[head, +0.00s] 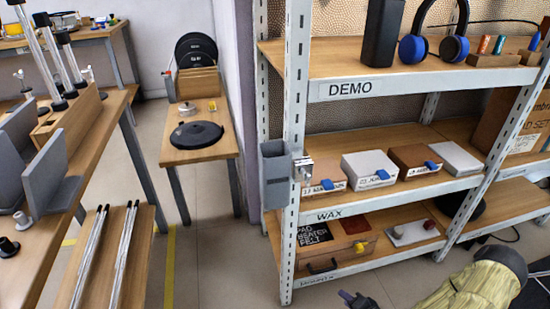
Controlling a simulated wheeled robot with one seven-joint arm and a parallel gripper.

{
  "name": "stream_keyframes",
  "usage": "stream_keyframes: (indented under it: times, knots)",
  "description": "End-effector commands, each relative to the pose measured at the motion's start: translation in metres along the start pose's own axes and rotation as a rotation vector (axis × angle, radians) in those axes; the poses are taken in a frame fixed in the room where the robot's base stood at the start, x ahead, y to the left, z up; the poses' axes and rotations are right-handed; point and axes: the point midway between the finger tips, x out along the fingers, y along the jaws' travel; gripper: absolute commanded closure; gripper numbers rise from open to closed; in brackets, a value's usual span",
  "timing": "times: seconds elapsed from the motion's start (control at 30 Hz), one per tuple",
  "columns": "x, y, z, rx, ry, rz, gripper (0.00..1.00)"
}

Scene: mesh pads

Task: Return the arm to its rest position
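My arm shows at the lower right edge, with a yellow-green covered link and a grey rounded joint. A small dark part that looks like my gripper (358,300) pokes up at the bottom edge, in front of the floor by the shelf's foot. Most of it is cut off by the frame, so its fingers and anything in them are hidden. The arm is in front of the right part of the metal shelf rack (296,120).
The rack's DEMO, WAX and lowest boards hold boxes, headphones (413,48) and a red-and-white pad item (411,232). A grey bin (275,175) hangs on its post. A workbench (95,115) stands left, a narrow table (198,148) behind. Floor (215,255) between is clear.

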Motion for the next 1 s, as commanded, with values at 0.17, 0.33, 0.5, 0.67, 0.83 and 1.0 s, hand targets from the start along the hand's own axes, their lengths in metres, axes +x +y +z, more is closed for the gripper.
stream_keyframes:
  times: [0.17,0.33,0.5,0.67,0.83,1.0]
  knots:
    - [-0.015,-0.025,-0.019,-0.188,-0.101,0.151,0.67]
    - [-0.034,-0.052,-0.035,-0.341,-0.175,0.285,0.67]
    - [-0.056,-0.086,-0.048,-0.473,-0.232,0.407,0.67]
    - [-0.080,-0.124,-0.056,-0.576,-0.272,0.507,0.67]
    - [-0.109,-0.168,-0.058,-0.665,-0.305,0.595,0.67]
    - [-0.141,-0.213,-0.051,-0.730,-0.333,0.660,0.67]
